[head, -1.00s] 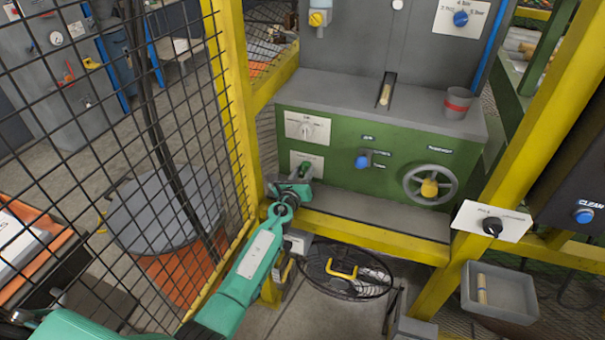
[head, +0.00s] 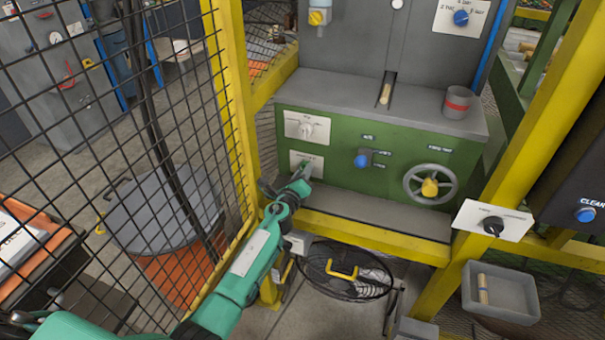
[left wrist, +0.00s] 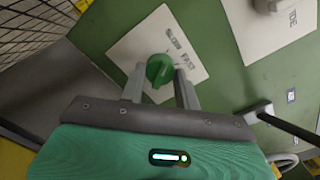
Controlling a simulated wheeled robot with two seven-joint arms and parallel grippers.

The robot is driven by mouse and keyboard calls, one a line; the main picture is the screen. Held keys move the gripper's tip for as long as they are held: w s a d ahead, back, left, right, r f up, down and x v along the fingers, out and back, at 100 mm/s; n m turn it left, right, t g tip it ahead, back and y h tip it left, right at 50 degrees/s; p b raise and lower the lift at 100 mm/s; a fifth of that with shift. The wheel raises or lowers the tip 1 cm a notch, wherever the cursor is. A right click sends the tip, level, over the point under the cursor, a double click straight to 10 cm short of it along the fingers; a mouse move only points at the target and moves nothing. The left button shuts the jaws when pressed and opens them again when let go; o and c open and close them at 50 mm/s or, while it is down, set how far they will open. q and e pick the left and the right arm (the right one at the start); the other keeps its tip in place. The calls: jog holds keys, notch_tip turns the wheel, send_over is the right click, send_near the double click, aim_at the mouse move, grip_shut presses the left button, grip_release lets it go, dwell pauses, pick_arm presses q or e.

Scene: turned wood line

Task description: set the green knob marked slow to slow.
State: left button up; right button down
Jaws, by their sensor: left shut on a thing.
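The green knob (left wrist: 160,71) sits on a white plate (left wrist: 142,45) lettered SLOW and FAST, low on the green machine front. The left wrist view shows the knob between the two fingers of my left gripper (left wrist: 160,86), which is shut on it. In the head view my left gripper (head: 290,182) is at the same plate (head: 311,158), and its body largely hides the knob. I cannot tell for sure which word the knob points at. My right gripper is not in view.
A second white plate with a pale knob (head: 306,128) is just above. A blue knob (head: 362,161) and a handwheel (head: 431,184) are to the right. A yellow post (head: 232,100) and mesh guard stand close left of my arm; a yellow rail (head: 370,236) runs below.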

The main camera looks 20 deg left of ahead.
pick_arm(q)
jog(key=shift+f, duration=0.1)
jog(key=o, duration=1)
